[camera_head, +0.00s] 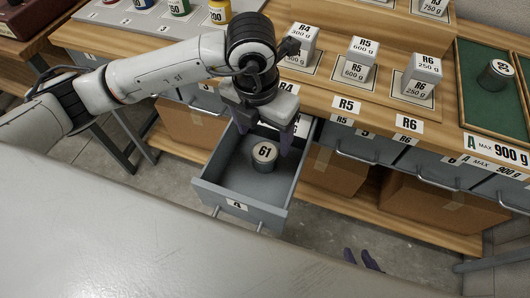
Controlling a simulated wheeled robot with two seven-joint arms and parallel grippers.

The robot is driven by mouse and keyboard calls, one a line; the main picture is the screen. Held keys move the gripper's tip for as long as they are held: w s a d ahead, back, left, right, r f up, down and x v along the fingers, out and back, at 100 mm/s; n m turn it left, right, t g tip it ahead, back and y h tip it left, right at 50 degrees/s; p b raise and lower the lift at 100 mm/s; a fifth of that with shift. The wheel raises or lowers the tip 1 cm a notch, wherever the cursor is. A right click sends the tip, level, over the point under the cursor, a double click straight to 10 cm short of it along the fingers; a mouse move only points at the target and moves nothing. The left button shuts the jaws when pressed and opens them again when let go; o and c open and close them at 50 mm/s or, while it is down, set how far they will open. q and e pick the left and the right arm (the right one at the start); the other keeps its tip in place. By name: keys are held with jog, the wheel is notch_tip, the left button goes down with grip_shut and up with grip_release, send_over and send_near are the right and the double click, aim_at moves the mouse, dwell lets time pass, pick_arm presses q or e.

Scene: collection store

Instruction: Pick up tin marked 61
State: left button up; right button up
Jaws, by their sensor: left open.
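The tin marked 61 (264,158) is a small grey cylinder with a white top. It stands upright in the pulled-out grey drawer (212,198) whose front label looks like 4. My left gripper (265,143) reaches down over the back of the drawer, open and empty, with its purple-tipped fingers spread wider than the tin. The tin's top shows just in front of and between the fingertips; I cannot tell how far above it they are. Only two purple fingertips of my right gripper (360,259) show at the bottom, over the floor.
The wooden counter (315,98) behind carries several labelled white blocks, including R5 (357,71) and R6 (417,89). A green-lined tray (480,105) with a tin (496,75) is at right. Coloured tins stand at upper left. Cardboard boxes (335,168) sit below the closed drawers.

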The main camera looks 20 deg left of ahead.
aim_at(265, 152)
pick_arm(q)
jog(key=f, duration=0.5)
jog(key=w+f, duration=0.1)
jog(key=f, duration=0.2)
jog(key=shift+f+p, duration=0.25)
jog(key=shift+p, duration=0.05)
jog(key=c, duration=1.2)
